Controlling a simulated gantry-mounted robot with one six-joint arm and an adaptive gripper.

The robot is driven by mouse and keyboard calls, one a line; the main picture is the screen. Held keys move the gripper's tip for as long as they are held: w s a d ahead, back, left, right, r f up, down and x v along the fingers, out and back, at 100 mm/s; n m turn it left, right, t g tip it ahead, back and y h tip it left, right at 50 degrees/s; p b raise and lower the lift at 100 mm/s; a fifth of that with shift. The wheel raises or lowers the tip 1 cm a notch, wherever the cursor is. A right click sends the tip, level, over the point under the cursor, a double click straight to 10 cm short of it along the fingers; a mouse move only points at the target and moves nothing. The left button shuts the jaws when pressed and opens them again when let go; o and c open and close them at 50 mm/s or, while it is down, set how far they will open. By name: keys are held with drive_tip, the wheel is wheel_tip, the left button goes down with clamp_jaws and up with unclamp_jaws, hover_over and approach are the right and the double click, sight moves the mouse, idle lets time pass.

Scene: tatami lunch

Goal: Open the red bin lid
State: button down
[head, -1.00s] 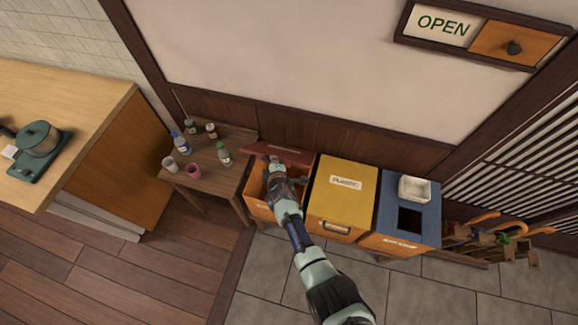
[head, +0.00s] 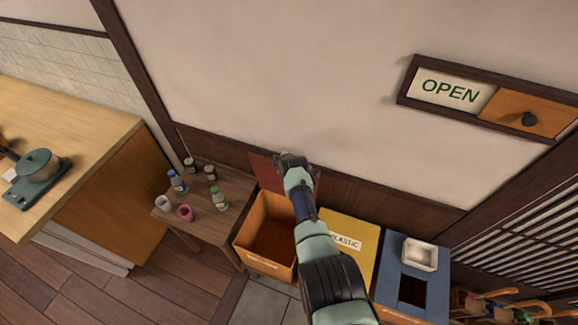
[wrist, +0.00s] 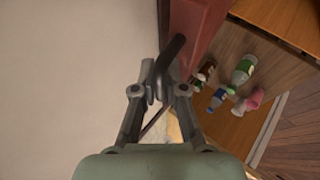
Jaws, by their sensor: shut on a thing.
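The red lid (head: 264,172) stands raised at the back of its orange bin (head: 266,263), close to the wall. The bin's open top shows its dark inside. My gripper (head: 290,160) is at the lid's upper part and hides some of it. In the wrist view the lid (wrist: 196,28) is a red panel at the top, with a dark bar handle (wrist: 172,52) on it. My gripper (wrist: 160,88) is shut on this handle.
The yellow plastic bin (head: 345,240) and the blue bin (head: 398,255), with a white container (head: 420,253) on top, stand to the right. A small wooden table (head: 207,232) with bottles and cups stands left. The wall is close behind the lid.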

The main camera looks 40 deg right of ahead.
drive_tip(key=shift+d+f, duration=0.1)
drive_tip(key=shift+f, duration=0.05)
drive_tip(key=c, duration=1.2)
unclamp_jaws()
drive_tip(key=v, duration=1.2)
drive_tip(key=shift+w, duration=0.1)
